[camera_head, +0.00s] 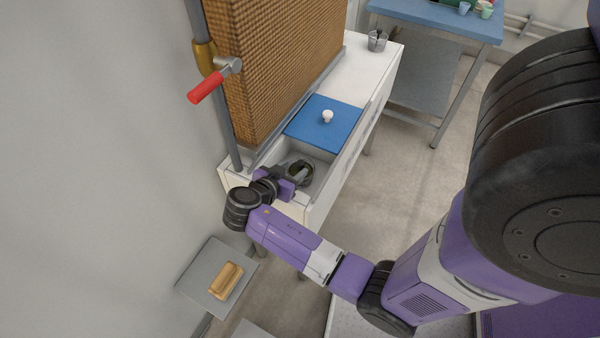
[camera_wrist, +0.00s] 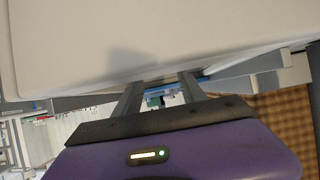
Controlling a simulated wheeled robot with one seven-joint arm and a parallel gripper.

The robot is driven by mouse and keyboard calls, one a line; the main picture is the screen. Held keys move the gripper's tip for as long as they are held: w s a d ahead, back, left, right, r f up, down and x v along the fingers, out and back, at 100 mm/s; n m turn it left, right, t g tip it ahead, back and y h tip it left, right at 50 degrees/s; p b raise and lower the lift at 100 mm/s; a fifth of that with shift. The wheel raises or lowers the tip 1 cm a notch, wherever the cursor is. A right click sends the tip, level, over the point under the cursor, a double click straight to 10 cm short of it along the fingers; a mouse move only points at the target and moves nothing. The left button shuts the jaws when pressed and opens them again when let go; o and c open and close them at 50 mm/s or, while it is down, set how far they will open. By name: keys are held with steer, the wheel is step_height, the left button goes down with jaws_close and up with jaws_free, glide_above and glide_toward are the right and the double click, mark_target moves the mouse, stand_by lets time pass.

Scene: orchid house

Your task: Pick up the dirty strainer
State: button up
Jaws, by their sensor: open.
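In the head view, a dark, round thing with a greenish rim (camera_head: 310,168), which looks like the strainer, sits in the open end of the white trough (camera_head: 321,157). Its inside and any dirt are too small to make out. My gripper (camera_head: 300,178) is at the trough's near end, right beside or over the strainer and partly covering it; I cannot tell whether they touch. In the wrist view, my gripper's two fingers (camera_wrist: 161,80) are apart with nothing visible between them. A pale surface fills the top there, and no strainer shows.
A blue lid (camera_head: 310,121) with a white knob covers the trough's middle. A brown woven pad (camera_head: 270,60) and a pipe with a red-handled valve (camera_head: 207,87) stand beside it. A clear cup (camera_head: 377,41) is at the far end. A tan brush (camera_head: 226,281) lies on a low grey plate.

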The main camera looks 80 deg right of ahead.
mark_target(300, 163)
steer(key=shift+p+x, duration=0.35)
steer(key=shift+x, duration=1.9)
steer(key=shift+d+r, duration=0.1)
jaws_close()
